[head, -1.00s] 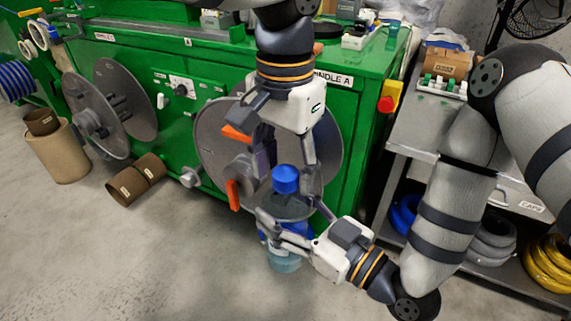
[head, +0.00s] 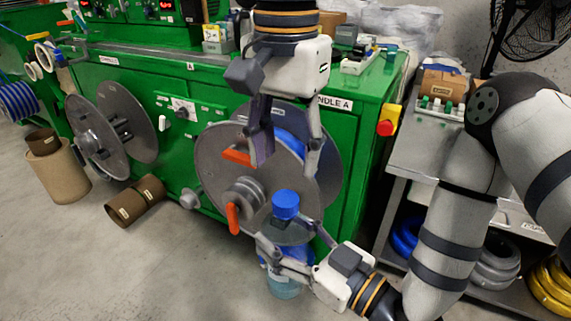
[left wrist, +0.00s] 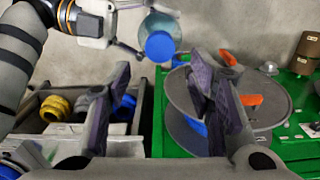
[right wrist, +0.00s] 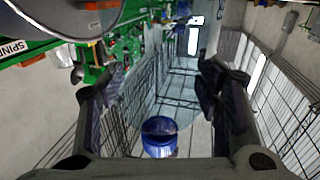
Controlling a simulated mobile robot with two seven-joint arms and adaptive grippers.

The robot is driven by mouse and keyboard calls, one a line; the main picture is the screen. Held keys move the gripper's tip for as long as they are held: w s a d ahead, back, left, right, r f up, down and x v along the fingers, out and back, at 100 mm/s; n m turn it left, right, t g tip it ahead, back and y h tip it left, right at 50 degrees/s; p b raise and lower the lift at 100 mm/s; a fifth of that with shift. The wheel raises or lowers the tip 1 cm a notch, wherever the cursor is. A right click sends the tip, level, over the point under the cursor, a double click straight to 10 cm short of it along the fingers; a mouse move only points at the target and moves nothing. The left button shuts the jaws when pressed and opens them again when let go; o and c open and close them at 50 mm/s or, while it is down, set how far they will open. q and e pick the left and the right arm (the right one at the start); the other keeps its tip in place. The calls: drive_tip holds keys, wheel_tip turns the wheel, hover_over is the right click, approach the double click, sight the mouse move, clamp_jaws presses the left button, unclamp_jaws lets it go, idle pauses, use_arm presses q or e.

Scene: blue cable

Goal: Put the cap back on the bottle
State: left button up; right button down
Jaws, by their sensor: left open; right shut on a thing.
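The clear bottle (head: 286,288) stands upright in my right gripper (head: 284,243), which is shut around its upper body. The blue cap (head: 286,204) sits on top of the bottle. How tightly it is seated I cannot tell. My left gripper (head: 285,166) is open and empty, pointing down just above the cap and apart from it. In the left wrist view the cap (left wrist: 160,46) faces the camera on the end of the bottle (left wrist: 163,25), beyond the open fingers. In the right wrist view the see-through bottle (right wrist: 155,95) is between the fingers, with a blue part low down.
A green machine (head: 345,150) with a large grey reel (head: 215,165) and orange handles stands close behind the bottle. A metal cart (head: 415,145) with cable coils is at the right. The floor at front left is clear.

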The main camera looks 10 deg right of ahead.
sight(285, 198)
use_arm(q)
drive_tip(key=shift+s+r, duration=0.1)
drive_tip(key=shift+r, duration=0.25)
drive_tip(key=shift+f, duration=4.05)
clamp_jaws()
drive_tip(key=shift+o, duration=0.7)
unclamp_jaws()
wheel_tip(285, 198, up, 12)
